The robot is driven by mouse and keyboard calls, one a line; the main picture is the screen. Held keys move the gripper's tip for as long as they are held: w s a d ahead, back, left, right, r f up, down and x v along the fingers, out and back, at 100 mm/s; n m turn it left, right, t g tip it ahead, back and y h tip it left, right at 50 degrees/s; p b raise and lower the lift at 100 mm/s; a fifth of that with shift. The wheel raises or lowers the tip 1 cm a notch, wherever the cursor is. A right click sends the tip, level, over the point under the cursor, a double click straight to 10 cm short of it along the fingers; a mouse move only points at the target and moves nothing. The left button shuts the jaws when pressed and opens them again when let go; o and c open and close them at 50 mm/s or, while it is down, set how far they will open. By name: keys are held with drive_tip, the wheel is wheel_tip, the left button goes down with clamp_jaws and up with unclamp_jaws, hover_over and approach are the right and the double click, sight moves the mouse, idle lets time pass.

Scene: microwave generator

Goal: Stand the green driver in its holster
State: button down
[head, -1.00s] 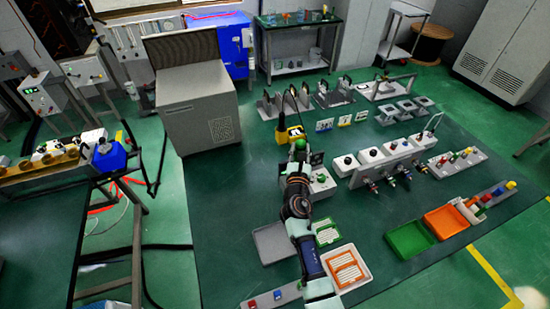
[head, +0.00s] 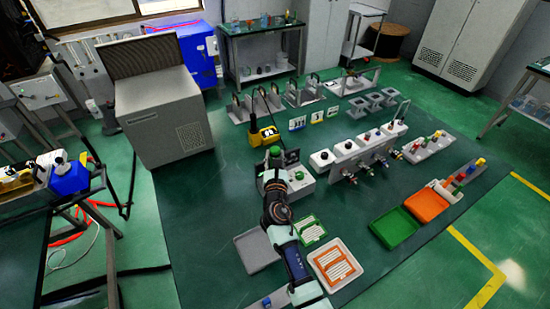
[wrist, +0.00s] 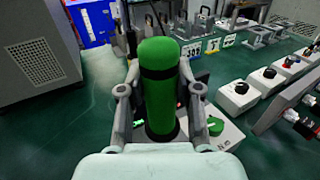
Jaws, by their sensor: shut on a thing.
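The green driver (wrist: 160,88) stands upright between the fingers of my gripper (wrist: 158,112) in the wrist view. It has a thick green handle with dark bands; its lower end is hidden behind the gripper body. In the head view the green top of the driver (head: 274,151) shows just above my gripper (head: 274,166). My gripper is shut on it, near a grey box with a green knob (wrist: 215,125). A rack with coloured handles (head: 466,171) stands far to the right, apart from my gripper. I cannot tell which fixture is the holster.
A yellow meter (head: 262,135) stands close behind my gripper. A row of white switch boxes (head: 350,152) lies to the right. A green tray (head: 395,227) and an orange tray (head: 427,204) lie front right. Bare dark green mat lies to the left of the arm.

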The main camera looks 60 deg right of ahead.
drive_tip(key=shift+f+b, duration=0.55)
drive_tip(key=shift+f, duration=0.4)
drive_tip(key=shift+f+b, duration=2.35)
drive_tip(key=shift+f, duration=0.3)
drive_tip(key=shift+f+b, duration=0.4)
drive_tip(key=shift+b, duration=0.05)
drive_tip(key=shift+f, duration=0.15)
drive_tip(key=c, duration=0.7)
unclamp_jaws()
drive_tip(key=shift+f, duration=0.1)
